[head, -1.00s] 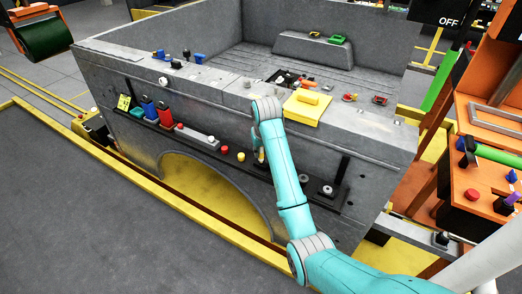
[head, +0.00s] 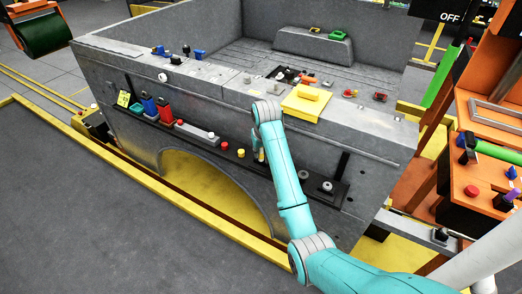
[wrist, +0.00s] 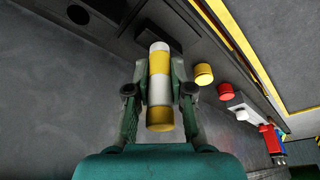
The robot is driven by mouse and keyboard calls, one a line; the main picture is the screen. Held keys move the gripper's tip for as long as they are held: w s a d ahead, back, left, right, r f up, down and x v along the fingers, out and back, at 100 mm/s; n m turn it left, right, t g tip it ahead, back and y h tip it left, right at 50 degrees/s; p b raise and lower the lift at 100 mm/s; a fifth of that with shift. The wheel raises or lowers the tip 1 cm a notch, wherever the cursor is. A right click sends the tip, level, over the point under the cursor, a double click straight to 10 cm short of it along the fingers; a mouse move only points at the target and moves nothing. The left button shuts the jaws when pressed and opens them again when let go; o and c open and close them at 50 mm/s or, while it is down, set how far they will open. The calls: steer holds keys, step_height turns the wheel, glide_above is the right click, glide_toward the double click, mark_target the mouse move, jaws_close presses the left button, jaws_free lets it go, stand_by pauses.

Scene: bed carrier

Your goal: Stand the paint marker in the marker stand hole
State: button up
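The paint marker (wrist: 160,86) is a yellow and white cylinder between the two fingers of my gripper (wrist: 159,92) in the wrist view. The fingers press on its sides. Its pale end points at a dark block (wrist: 155,38) on the carrier's side ledge, which looks like the marker stand. I cannot tell whether the marker touches it or enters a hole. In the head view my gripper (head: 256,141) hangs beside the carrier's side wall, largely hidden by my arm, with a small yellowish part of the marker (head: 261,154) showing below.
The ledge carries a yellow button (wrist: 203,74), a red button (wrist: 225,90) and a grey bar with a white knob (wrist: 241,113). A yellow box (head: 307,101) sits on the carrier's top edge. The grey floor (head: 80,210) left of the yellow rail is clear.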

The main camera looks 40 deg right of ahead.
steer(key=o, duration=0.4)
steer(key=shift+r, duration=0.1)
steer(key=v, duration=0.7)
steer(key=shift+r, duration=0.2)
steer(key=shift+s, duration=0.2)
